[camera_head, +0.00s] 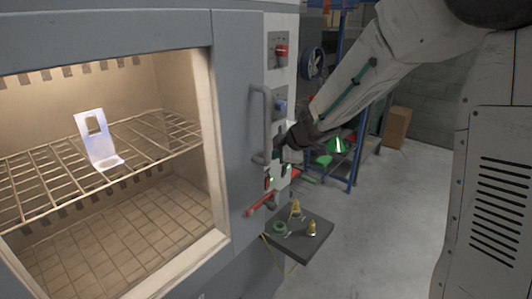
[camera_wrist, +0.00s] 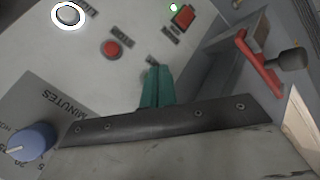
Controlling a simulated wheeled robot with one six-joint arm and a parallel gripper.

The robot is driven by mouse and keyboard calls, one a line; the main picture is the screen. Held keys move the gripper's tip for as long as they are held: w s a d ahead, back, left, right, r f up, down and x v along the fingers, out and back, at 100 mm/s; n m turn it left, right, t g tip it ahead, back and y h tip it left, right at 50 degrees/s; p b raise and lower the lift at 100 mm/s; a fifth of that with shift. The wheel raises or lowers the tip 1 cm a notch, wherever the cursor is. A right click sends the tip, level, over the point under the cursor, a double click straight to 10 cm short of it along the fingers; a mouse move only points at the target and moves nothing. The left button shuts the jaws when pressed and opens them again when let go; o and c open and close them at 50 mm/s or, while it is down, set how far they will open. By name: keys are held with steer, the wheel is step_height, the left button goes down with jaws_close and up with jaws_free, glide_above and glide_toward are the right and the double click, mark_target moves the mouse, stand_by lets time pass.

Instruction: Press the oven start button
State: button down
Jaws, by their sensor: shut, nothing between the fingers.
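The oven's control panel (camera_head: 279,75) is a narrow light strip to the right of the oven door. In the wrist view the panel (camera_wrist: 130,20) shows a red round button (camera_wrist: 111,48), a white round button with a lit ring (camera_wrist: 68,14), and a red rocker switch (camera_wrist: 184,17) beside a green light (camera_wrist: 173,7). Labels are upside down and too small to read surely, so I cannot tell which is the start button. My gripper (camera_wrist: 155,76) is shut and empty, its teal fingers in front of the panel. My gripper (camera_head: 281,158) is close to the panel's lower part; contact is unclear.
A blue knob (camera_wrist: 34,142) marked in minutes is at lower left in the wrist view. A red lever (camera_wrist: 258,65) sticks out at right. A door handle (camera_head: 259,125) is left of my gripper. A small dark shelf (camera_head: 300,246) with brass and green parts is below.

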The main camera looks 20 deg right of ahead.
steer(key=shift+s+d, duration=0.75)
steer(key=shift+s, duration=0.25)
steer(key=shift+s+d, duration=0.75)
steer(key=shift+s, duration=0.25)
steer(key=s+d+r+m+h, duration=0.1)
steer(key=s+d+m+h, duration=0.3)
steer(key=d+m+h, duration=0.5)
steer(key=s+d+r+m+g, duration=0.2)
steer(key=s+d+m+g, duration=0.15)
steer(key=s, duration=0.55)
steer(key=s+a+r+m+g+y, duration=0.1)
steer(key=s+a, duration=0.4)
steer(key=s, duration=0.6)
steer(key=s+a+r+m+g+y, duration=0.2)
steer(key=s+a+r+m+y, duration=0.1)
steer(key=s, duration=0.9)
steer(key=shift+a+r+m+y, duration=0.3)
steer(key=shift+a+y, duration=0.4)
steer(key=shift+a, duration=0.5)
